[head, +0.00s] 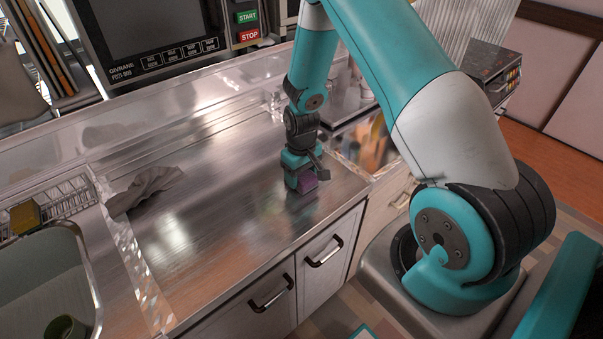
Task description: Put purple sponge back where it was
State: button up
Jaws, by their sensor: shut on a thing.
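The purple sponge (307,182) is a small block near the right end of the steel counter (220,215). My gripper (304,181) points down and is shut on the sponge. The gripper covers part of the sponge. I cannot tell whether the sponge touches the counter or is held just above it.
A grey cloth (147,189) lies at the counter's left. A wire rack (65,197) with a yellow sponge (25,216) is beside the sink (45,270), which holds a green cup (65,331). A machine with START and STOP buttons (247,25) stands behind. The middle counter is clear.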

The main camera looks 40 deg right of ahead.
jog(key=shift+f, duration=0.15)
jog(key=o, duration=1)
jog(key=shift+c, duration=0.2)
notch_tip(320, 180, up, 12)
jog(key=b, duration=0.2)
jog(key=s+a+r+n+y, duration=0.1)
jog(key=s+a+r, duration=0.2)
jog(key=a+r, duration=0.35)
jog(key=s+a+r+n+y, duration=0.1)
jog(key=s+a+r+n, duration=0.1)
jog(key=s+a+r, duration=0.4)
jog(key=s+a+r+n+y, duration=0.2)
jog(key=s+a+r, duration=0.3)
jog(key=s+a, duration=0.5)
jog(key=s+n, duration=0.1)
jog(key=s, duration=0.2)
jog(key=shift+r+n, duration=0.2)
jog(key=shift+n, duration=0.1)
